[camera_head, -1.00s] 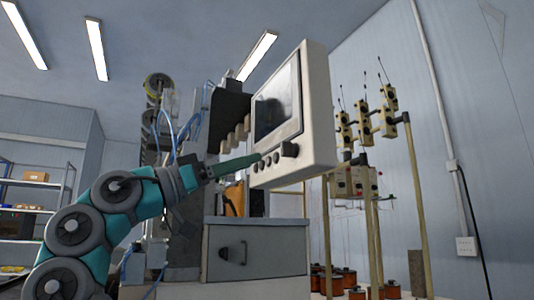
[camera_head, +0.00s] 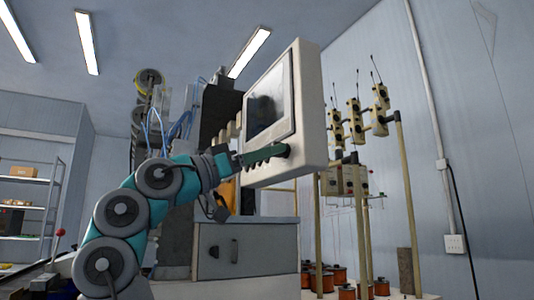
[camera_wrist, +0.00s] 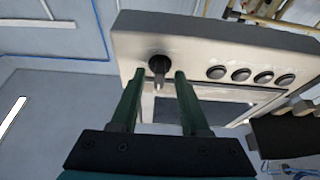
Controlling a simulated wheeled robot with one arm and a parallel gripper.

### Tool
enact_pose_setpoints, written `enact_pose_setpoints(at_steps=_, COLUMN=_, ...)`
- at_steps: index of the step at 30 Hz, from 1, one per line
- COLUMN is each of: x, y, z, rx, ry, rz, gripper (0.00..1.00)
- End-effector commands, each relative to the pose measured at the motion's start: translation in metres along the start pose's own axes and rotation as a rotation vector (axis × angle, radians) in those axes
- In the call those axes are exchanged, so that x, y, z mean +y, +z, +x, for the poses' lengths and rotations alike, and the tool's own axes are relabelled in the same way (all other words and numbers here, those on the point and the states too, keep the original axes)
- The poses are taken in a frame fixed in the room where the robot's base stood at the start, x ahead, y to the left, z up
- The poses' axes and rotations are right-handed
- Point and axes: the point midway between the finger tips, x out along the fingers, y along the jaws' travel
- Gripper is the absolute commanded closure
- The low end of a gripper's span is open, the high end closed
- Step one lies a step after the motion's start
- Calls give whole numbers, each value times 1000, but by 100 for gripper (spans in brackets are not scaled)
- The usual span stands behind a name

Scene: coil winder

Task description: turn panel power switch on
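The control panel (camera_head: 310,100) is a pale box with a dark screen (camera_head: 268,108), and it also shows in the wrist view (camera_wrist: 215,45). The power switch is a black rotary knob (camera_wrist: 159,66) at one end of a row of several round dark buttons (camera_wrist: 240,74). My gripper (camera_wrist: 158,76) is open, with one green finger on each side of the knob's lever. Gaps show between the lever and both fingers. In the head view my gripper (camera_head: 264,154) is at the panel's lower edge and covers most of the buttons.
A grey cabinet (camera_head: 265,250) with a drawer stands below the panel. Wire tensioners on poles (camera_head: 355,120) and copper spools (camera_head: 348,291) stand to the right. Shelving (camera_head: 28,205) is at the far left.

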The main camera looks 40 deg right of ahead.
Motion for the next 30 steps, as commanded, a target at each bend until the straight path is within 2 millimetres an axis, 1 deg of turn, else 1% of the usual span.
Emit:
enact_pose_setpoints(at_steps=1, x=0, y=0, z=0, rx=0, ry=0, rz=0, gripper=60)
enact_pose_setpoints(at_steps=9, x=0, y=0, z=0, rx=0, ry=0, rz=0, gripper=91)
enact_pose_setpoints(at_steps=12, x=0, y=0, z=0, rx=0, ry=0, rz=0, gripper=100)
enact_pose_setpoints(at_steps=30, x=0, y=-1, z=0, rx=-1, ry=11, rz=23, gripper=100)
